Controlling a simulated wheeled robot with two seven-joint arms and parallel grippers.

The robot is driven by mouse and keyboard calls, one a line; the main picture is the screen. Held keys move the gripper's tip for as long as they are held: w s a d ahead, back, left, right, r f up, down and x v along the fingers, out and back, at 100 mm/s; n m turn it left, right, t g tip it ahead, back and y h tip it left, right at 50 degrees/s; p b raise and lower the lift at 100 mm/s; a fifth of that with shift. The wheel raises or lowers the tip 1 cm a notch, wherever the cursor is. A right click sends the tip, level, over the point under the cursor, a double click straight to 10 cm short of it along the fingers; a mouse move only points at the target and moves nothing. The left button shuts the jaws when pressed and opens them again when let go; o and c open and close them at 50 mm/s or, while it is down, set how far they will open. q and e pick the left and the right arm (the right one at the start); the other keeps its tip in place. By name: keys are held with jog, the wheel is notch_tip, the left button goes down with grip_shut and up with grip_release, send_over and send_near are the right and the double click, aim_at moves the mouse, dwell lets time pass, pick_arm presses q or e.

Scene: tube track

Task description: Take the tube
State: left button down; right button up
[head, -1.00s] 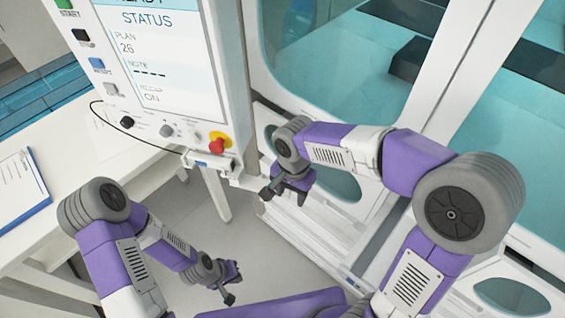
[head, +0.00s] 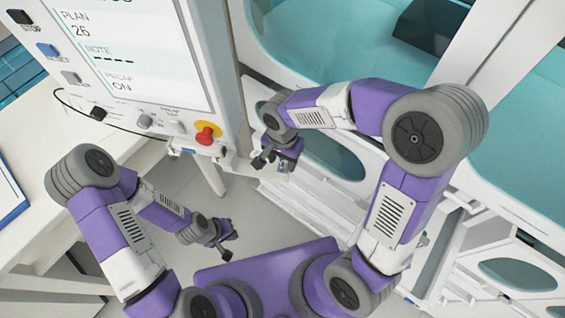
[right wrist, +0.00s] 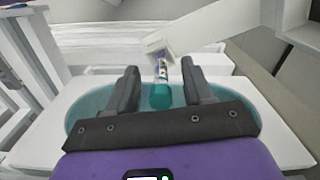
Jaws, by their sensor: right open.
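The tube (right wrist: 160,70) has a teal cap and a printed label with purple on it. It shows in the right wrist view, at the lower end of a white chute-like piece (right wrist: 190,28), cap towards me. My right gripper (right wrist: 160,82) is open, one finger on each side of the tube in the picture; I see gaps to both fingers. In the head view my right gripper (head: 273,160) is by the white machine front, below the control panel, and I cannot make out the tube there. My left gripper (head: 224,236) hangs over the floor, apart from everything; its jaws are too small to judge.
A control panel (head: 140,50) with a red knob (head: 207,132) stands at upper left. A white machine with teal windows (head: 340,45) fills the right. A white table (head: 40,150) with a blue clipboard (head: 8,190) is at left. The floor (head: 180,225) between is clear.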

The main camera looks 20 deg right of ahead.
jog(key=c, duration=0.9)
jog(key=shift+r, duration=0.1)
notch_tip(320, 180, up, 10)
jog(key=shift+f+p, duration=0.1)
jog(key=shift+p, duration=0.85)
